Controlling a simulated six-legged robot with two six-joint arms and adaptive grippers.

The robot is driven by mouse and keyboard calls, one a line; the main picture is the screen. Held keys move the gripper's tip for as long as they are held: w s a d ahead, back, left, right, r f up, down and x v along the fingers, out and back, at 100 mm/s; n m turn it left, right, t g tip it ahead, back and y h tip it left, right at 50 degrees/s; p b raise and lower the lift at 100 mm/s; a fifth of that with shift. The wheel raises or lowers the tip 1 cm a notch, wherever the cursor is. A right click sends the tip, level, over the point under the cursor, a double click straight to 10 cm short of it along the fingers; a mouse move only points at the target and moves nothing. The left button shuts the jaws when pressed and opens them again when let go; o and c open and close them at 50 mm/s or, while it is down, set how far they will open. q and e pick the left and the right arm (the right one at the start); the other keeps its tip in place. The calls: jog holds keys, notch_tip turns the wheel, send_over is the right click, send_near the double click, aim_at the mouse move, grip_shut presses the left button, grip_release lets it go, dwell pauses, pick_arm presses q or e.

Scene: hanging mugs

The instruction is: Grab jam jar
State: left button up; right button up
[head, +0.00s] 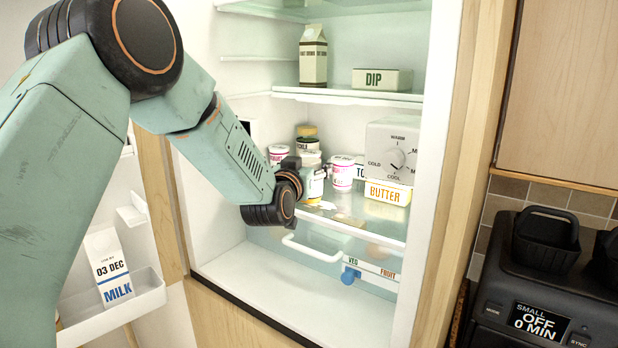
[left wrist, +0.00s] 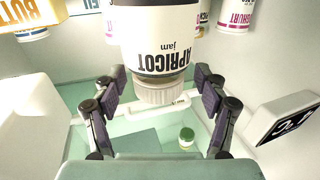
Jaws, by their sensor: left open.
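The jam jar shows large in the left wrist view (left wrist: 160,40), upside down in the picture, with a white "APRICOT jam" label and a pale ribbed lid. In the head view, the jar (head: 314,186) is partly hidden by my gripper on the fridge's middle shelf. My left gripper (left wrist: 161,84) is open, with one finger on each side of the jar's lid end and visible gaps. It also shows in the head view (head: 303,178), reaching in from the left. My right gripper is not in view.
Yoghurt pots (head: 342,172) and a pickle jar (head: 307,139) crowd around the jam. A butter box (head: 387,193) and a control dial box (head: 392,150) stand to the right. The DIP box (head: 382,79) is on the shelf above. The open door holds milk (head: 108,268).

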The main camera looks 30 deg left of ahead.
pick_arm(q)
jog(key=shift+w+d+f, duration=0.1)
jog(key=shift+w+f, duration=0.1)
jog(key=shift+w, duration=0.2)
jog(key=shift+s+r, duration=0.2)
jog(key=shift+s, duration=0.1)
jog(key=c, duration=0.6)
jog(key=shift+w+f, duration=0.15)
jog(key=c, duration=0.6)
grip_shut()
